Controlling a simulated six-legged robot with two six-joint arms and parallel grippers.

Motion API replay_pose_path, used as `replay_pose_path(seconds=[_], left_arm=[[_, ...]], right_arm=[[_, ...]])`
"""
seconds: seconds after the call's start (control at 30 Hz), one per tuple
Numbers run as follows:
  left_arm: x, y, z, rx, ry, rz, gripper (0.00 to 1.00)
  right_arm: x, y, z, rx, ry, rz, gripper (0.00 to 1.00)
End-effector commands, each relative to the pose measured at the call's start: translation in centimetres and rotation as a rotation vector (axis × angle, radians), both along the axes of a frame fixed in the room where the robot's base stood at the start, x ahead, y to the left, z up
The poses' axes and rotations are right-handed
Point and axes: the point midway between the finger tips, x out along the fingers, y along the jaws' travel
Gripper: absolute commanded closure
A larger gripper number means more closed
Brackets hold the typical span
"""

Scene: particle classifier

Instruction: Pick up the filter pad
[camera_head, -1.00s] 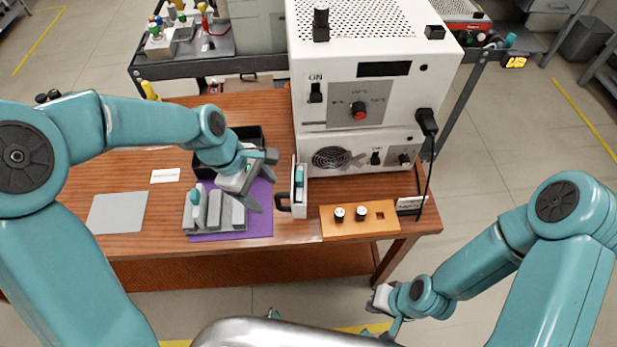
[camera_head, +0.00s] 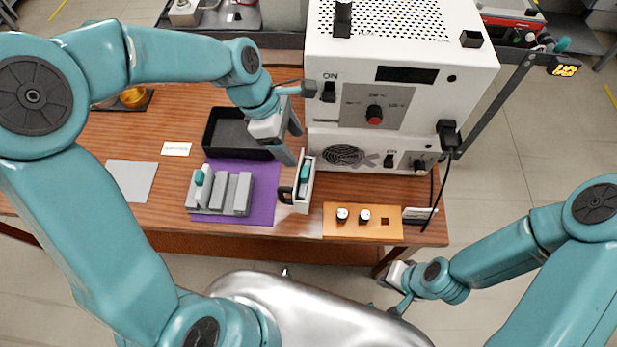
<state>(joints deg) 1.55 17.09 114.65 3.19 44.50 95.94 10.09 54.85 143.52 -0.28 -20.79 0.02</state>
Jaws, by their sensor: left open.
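No item is clearly marked as the filter pad. A flat grey square (camera_head: 132,180) lies on the left of the table. A teal-topped piece (camera_head: 305,175) sits in the open narrow drawer (camera_head: 308,196) of the white machine. My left gripper (camera_head: 290,138) is open and empty beside the machine, just behind the drawer, its lower finger close to the drawer's far end. A grey slotted rack (camera_head: 232,195) with a teal-knobbed piece (camera_head: 199,180) stands on a purple mat (camera_head: 262,205). My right gripper (camera_head: 396,292) is low at the right, off the table front; its jaws are unclear.
The white machine (camera_head: 350,80) stands behind and right of the drawer. A black tray (camera_head: 222,130) lies behind the mat. An orange board (camera_head: 330,222) with two knobs lies at the table's front right. A white label (camera_head: 176,149) is at left.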

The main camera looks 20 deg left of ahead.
Motion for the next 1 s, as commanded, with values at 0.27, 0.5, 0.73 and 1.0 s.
replay_pose_path(seconds=[0.27,0.5,0.73,1.0], left_arm=[[0.3,-1.7,-4.0,0.000,0.000,-0.002,0.32],[-0.1,-2.7,-6.6,0.000,0.005,-0.003,0.32],[0.2,-3.7,-9.1,0.000,0.000,-0.002,0.32],[0.3,-3.7,-9.2,0.000,-0.002,-0.001,0.48]], right_arm=[[0.0,0.0,0.0,0.000,0.000,0.000,1.00],[0.0,0.0,0.5,0.000,0.000,0.000,1.00],[0.0,0.0,0.6,0.000,0.000,0.000,1.00],[0.0,0.0,0.6,0.000,0.000,0.000,1.00]])
